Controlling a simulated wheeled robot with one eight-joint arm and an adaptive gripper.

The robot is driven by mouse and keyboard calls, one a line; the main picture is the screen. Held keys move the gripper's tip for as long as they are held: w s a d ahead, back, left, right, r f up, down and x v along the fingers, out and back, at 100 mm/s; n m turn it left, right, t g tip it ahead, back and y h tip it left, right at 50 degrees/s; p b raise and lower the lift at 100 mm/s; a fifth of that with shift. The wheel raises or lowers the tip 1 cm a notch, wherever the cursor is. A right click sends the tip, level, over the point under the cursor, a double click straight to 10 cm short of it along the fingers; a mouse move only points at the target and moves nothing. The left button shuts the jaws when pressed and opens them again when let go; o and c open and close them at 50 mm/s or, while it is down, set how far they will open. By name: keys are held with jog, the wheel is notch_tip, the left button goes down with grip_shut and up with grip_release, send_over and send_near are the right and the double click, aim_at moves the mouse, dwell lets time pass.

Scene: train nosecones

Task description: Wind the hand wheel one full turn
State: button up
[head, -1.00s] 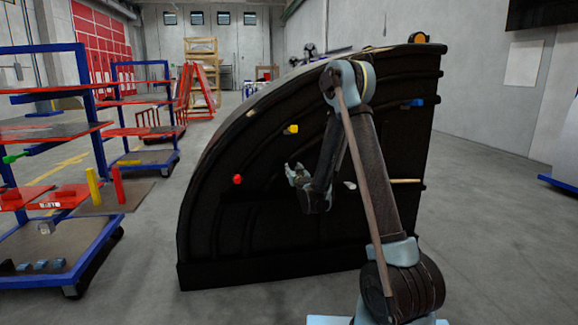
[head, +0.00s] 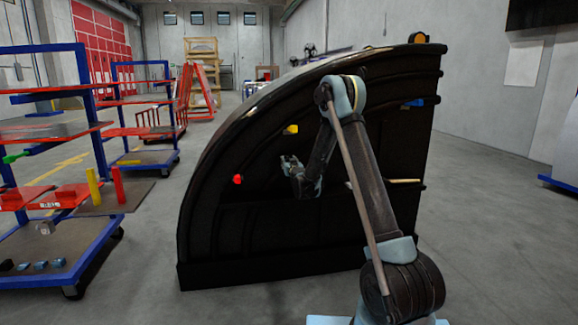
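My gripper (head: 290,160) is small and dark in the head view, in front of the curved black nosecone (head: 250,200). Its fingers look apart with nothing between them. It points up and left, to the right of a red knob (head: 238,179) and below a yellow knob (head: 291,129). A blue knob (head: 413,103) and a pale rod (head: 405,181) are on the right part of the nosecone. I cannot make out a hand wheel for certain. My arm hides part of the nosecone's middle and right.
A blue-framed cart (head: 88,268) with red shelves stands at the left, holding yellow and red posts. A second cart (head: 150,160) stands behind it. Grey floor (head: 500,240) is clear at the right.

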grip_shut()
jog(key=shift+d+m, duration=0.1)
jog(key=shift+m, duration=0.2)
jog(key=shift+w+d+f+m, duration=0.1)
jog(key=shift+d+f+m, duration=0.45)
jog(key=shift+m, duration=1.65)
jog(key=shift+w+d+f+m, duration=0.15)
jog(key=shift+f+m, duration=0.65)
jog(key=shift+m, duration=1.4)
jog(key=shift+d+f+m, duration=0.35)
jog(key=shift+f+m, duration=0.35)
jog(key=shift+m, duration=1.5)
